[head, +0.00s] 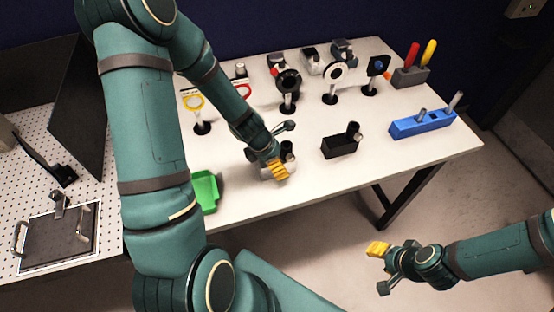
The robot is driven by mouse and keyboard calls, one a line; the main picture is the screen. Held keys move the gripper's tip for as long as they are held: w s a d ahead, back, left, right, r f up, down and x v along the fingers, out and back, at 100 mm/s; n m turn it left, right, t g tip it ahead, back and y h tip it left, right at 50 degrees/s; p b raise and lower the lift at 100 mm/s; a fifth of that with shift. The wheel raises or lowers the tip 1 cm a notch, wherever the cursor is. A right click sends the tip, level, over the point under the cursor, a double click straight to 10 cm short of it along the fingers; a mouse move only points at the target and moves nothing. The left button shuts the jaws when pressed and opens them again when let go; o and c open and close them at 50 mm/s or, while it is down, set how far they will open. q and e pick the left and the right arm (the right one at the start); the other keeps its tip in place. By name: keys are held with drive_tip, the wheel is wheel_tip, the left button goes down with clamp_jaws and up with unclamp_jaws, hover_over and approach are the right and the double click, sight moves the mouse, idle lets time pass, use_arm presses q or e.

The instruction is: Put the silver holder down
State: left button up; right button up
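The silver holder (266,174) is low at the front of the white table, left of its middle, with a black cylinder (288,150) rising from it. It is largely hidden by my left gripper (277,168). The yellow fingertip of that gripper overlaps the holder's front. I cannot tell whether the fingers are closed on it, or whether its base touches the table. My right gripper (378,250) hangs in front of the table's edge, over the floor, with nothing visible in it. Its finger opening cannot be made out.
A green tray (205,190) lies left of the holder. A black block with a post (340,147) stands to the right, then a blue block (422,124). Mounted optics (288,86) and a screwdriver rack (411,76) line the back.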

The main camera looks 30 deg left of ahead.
use_arm(q)
drive_tip(key=shift+r, duration=0.2)
drive_tip(key=p+v, duration=0.4)
drive_tip(key=v, duration=0.6)
drive_tip(key=shift+r+p, duration=0.25)
drive_tip(key=shift+p, duration=0.05)
drive_tip(key=shift+s+a+r, duration=0.2)
drive_tip(key=shift+s+r, duration=0.1)
drive_tip(key=shift+r, duration=0.3)
